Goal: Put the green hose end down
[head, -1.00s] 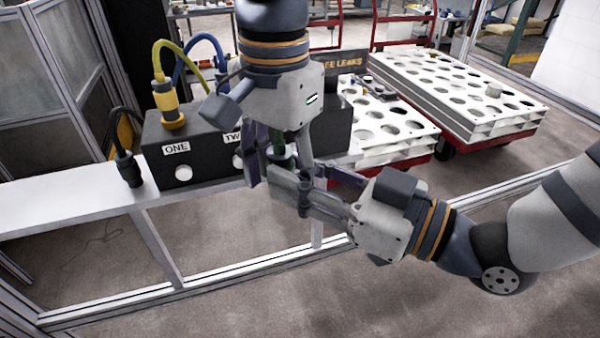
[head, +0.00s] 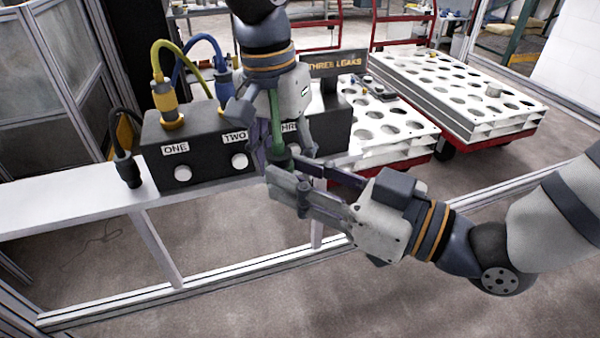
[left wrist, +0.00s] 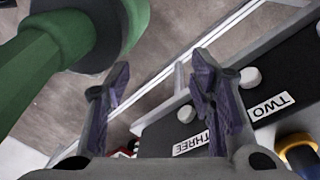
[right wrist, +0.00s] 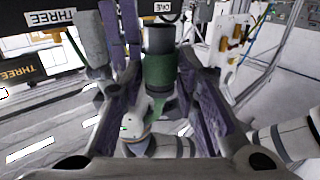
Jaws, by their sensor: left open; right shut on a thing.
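The green hose end (head: 277,122) is a green hose with a dark collar, roughly upright in front of the black box in the head view. My right gripper (head: 286,172) is shut on it near the collar; in the right wrist view the green and black hose end (right wrist: 158,75) stands between the fingers. My left gripper (head: 284,148) is open close above and around the hose in the head view. In the left wrist view its fingers (left wrist: 158,95) are apart with nothing between them, and the green hose end (left wrist: 60,50) is large, left of them.
The black box (head: 205,150) with labels ONE, TWO and THREE stands on a white shelf (head: 70,205). A yellow plug (head: 167,103) and a blue plug (head: 225,88) rise from it. A black plug (head: 127,170) stands left of it. White carts (head: 460,95) stand behind right.

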